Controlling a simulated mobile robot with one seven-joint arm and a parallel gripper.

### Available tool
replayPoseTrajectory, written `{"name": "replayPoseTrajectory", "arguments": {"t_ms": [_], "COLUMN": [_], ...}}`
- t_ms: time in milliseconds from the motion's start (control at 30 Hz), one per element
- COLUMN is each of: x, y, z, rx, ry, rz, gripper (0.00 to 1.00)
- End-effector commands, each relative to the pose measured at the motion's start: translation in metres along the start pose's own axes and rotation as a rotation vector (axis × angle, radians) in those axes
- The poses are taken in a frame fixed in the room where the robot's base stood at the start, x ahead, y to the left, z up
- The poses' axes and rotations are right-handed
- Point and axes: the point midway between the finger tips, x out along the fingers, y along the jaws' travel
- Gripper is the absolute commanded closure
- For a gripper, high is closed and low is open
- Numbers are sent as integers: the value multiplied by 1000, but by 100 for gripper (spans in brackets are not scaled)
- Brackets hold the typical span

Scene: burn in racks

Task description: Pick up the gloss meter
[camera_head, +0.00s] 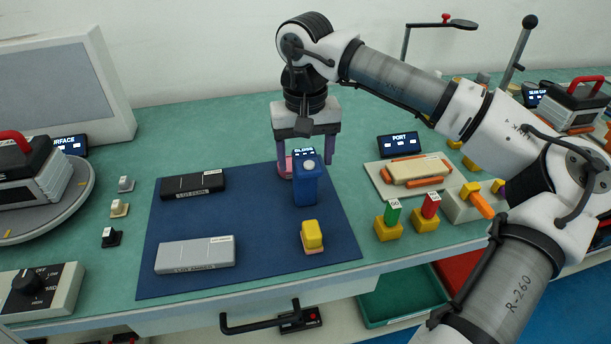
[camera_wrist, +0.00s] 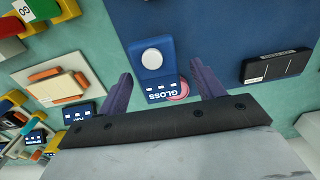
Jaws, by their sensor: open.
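The gloss meter is a blue upright device (camera_head: 306,190) with a round pale button on top and a small lit display reading GLOSS. It stands on the dark blue mat (camera_head: 200,282). It also shows in the wrist view (camera_wrist: 152,62), just ahead of the fingertips and roughly between their lines. My gripper (camera_head: 306,165) has two purple fingers, spread apart and empty, at the meter's far side in the head view. The fingers (camera_wrist: 161,75) show no clear contact with it. A pink round thing (camera_head: 285,167) is partly hidden by the left finger and the meter.
On the mat lie a black box (camera_head: 193,186), a grey box (camera_head: 195,255) and a yellow block (camera_head: 312,236). A tray with an orange-and-cream piece (camera_head: 415,171) and the PORT display (camera_head: 400,144) stand to the right. Red and green pieces on yellow bases stand near the right mat edge.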

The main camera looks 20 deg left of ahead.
Motion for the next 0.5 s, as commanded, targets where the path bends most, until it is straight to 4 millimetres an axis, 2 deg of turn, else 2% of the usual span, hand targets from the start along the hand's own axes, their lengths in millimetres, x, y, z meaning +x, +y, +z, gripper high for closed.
{"name": "replayPoseTrajectory", "arguments": {"t_ms": [200, 500], "x": [31, 38], "y": [1, 0], "z": [-2, -2], "rx": [0, 0], "ry": [-2, 0], "rz": [0, -1], "gripper": [33, 33]}}
